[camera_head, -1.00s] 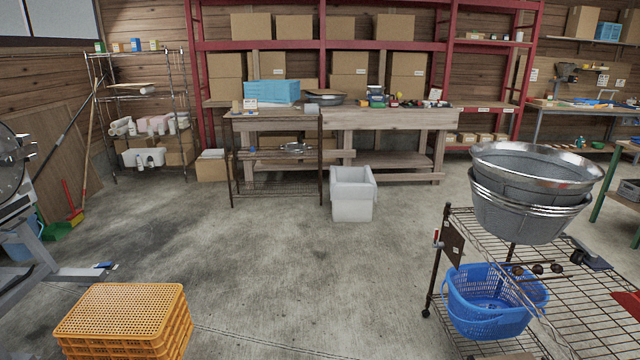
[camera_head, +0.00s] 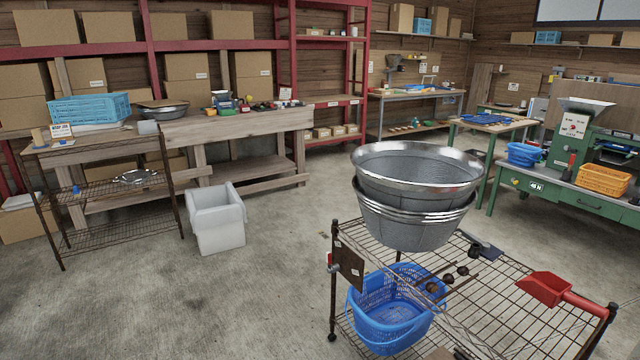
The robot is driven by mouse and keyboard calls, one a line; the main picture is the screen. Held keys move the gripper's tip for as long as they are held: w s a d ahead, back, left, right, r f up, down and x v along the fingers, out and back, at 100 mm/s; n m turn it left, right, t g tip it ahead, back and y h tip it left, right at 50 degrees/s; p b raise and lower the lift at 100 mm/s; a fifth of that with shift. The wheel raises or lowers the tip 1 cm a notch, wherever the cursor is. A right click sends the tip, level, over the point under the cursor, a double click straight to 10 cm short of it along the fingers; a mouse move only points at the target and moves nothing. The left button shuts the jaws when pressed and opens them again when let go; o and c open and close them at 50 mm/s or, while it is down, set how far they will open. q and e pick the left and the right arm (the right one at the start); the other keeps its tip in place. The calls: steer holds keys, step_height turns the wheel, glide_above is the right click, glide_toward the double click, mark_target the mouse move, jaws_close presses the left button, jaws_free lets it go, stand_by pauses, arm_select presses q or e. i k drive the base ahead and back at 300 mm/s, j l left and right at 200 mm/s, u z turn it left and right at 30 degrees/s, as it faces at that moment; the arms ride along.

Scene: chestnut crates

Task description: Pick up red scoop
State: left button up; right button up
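A red scoop (camera_head: 553,291) lies on the top of the wire rack (camera_head: 492,322) at the lower right. Its open pan points left and its handle runs right to the rack's corner post. Neither of my grippers shows in the head view.
A blue basket (camera_head: 388,317) sits lower at the left. Open floor (camera_head: 220,310) lies left, with a white bin (camera_head: 215,220).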

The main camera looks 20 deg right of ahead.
mark_target(564, 295)
steer(key=i+z, duration=0.25)
steer(key=z, duration=0.2)
steer(key=i+z, duration=0.2)
steer(key=z, duration=0.25)
steer(key=i+j+z, duration=0.15)
steer(key=z, duration=0.3)
steer(key=i+j, duration=0.05)
steer(key=i, duration=0.05)
